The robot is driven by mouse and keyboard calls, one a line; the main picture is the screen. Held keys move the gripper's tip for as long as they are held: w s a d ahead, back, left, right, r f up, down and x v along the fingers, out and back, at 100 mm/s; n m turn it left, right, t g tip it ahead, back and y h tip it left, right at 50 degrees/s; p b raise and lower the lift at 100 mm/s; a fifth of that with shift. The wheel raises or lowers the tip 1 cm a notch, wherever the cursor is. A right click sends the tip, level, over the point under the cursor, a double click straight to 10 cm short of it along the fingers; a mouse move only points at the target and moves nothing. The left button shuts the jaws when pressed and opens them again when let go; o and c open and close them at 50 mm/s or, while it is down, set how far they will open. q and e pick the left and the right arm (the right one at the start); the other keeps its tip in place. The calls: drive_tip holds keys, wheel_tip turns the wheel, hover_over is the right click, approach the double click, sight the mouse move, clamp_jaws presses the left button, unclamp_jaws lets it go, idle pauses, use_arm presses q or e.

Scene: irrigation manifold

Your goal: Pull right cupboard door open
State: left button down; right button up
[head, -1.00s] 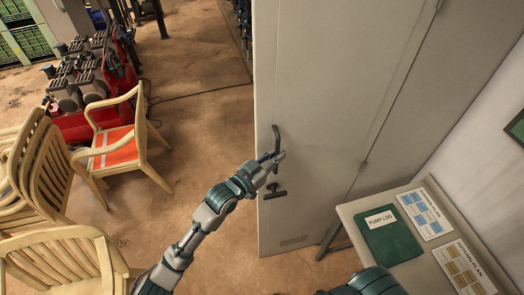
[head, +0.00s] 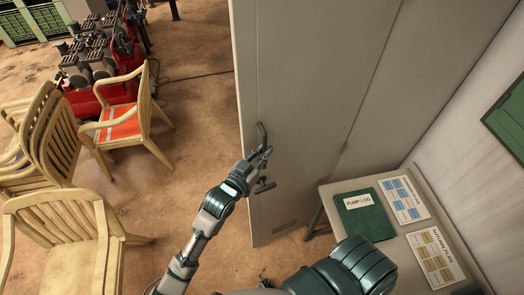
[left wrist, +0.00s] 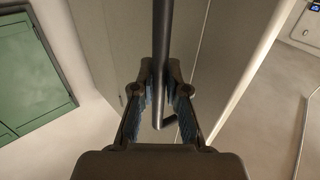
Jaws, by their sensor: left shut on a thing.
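The grey cupboard door (head: 300,70) stands tall in the middle of the head view. Its curved dark handle (head: 262,136) is near the door's left edge. My left gripper (head: 259,157) is at this handle. In the left wrist view, my left gripper (left wrist: 160,85) has both fingers closed around the dark handle bar (left wrist: 163,35), whose bent end shows between the fingers. The cupboard's inside does not show. My right gripper is out of view.
A desk (head: 333,190) with a green pump log (head: 364,215) and plan sheets stands close on the right, near the door's foot. Wooden chairs (head: 65,235) and a red machine (head: 95,75) are on the left. Brown floor (head: 200,110) lies open between them.

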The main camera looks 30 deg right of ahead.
use_arm(q)
drive_tip(key=c, duration=1.2)
unclamp_jaws()
drive_tip(key=shift+s+d+r, duration=0.15)
drive_tip(key=shift+r, duration=0.05)
drive_tip(key=shift+d+f, duration=0.15)
drive_tip(key=shift+d, duration=0.1)
drive_tip(key=shift+a, duration=0.2)
drive_tip(key=v, duration=1.1)
drive_tip(key=shift+s+a, duration=0.2)
drive_tip(key=shift+a, duration=0.15)
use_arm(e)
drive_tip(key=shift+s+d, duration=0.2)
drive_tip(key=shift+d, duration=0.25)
use_arm(q)
drive_tip(key=shift+d, duration=0.3)
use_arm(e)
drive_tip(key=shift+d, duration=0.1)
use_arm(q)
drive_tip(key=shift+a+f, duration=0.1)
drive_tip(key=shift+a, duration=0.05)
